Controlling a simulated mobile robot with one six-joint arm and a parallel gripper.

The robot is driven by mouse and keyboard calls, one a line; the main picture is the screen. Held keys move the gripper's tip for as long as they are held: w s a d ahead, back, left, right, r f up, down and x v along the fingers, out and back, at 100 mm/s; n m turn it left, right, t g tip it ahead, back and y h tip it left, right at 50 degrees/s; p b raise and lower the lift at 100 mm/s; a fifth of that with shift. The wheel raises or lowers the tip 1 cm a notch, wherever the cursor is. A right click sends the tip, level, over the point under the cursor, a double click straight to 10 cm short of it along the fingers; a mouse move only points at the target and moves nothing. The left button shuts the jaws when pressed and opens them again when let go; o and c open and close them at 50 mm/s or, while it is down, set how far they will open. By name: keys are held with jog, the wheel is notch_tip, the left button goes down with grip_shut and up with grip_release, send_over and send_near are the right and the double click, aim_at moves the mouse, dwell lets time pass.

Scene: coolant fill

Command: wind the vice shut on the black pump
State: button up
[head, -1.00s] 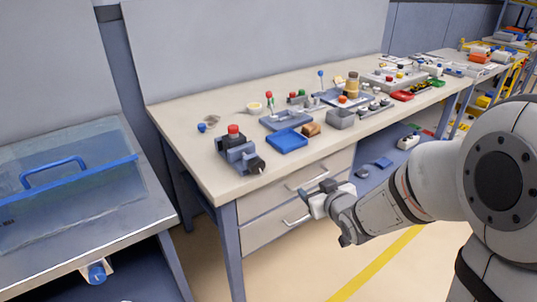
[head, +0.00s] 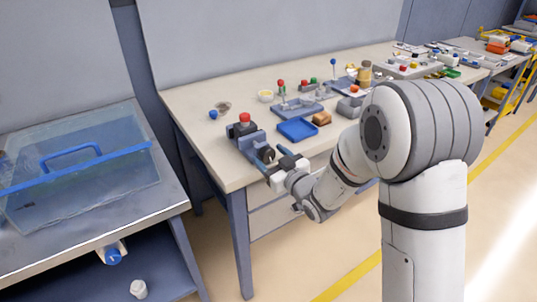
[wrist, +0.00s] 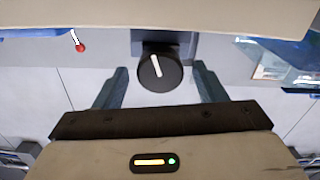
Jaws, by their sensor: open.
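The blue-grey vice (head: 250,142) sits at the near left corner of the workbench. The black pump (head: 238,130) with a red top stands in it; the head view is too small to show whether the jaws touch it. The vice's round black knob (head: 266,153) faces the bench's front edge, and in the wrist view the knob (wrist: 158,72) shows a white mark, tilted slightly left. My gripper (head: 275,161) is open in front of the knob. In the wrist view its fingers (wrist: 161,78) stand either side of the knob, with visible gaps.
A blue tray (head: 297,130) and a brown block (head: 321,118) lie right of the vice. Several fixtures with levers stand farther back. A separate bench with a clear lidded tank (head: 75,180) is at left.

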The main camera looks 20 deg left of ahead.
jog(key=shift+w+a, duration=0.2)
jog(key=shift+a, duration=0.1)
jog(key=shift+c, duration=0.6)
jog(key=c, duration=0.9)
jog(key=shift+f+m+b, duration=0.1)
jog(key=shift+m+b, duration=0.2)
jog(key=shift+b, duration=0.15)
jog(key=shift+m, duration=0.4)
jog(key=o, duration=1)
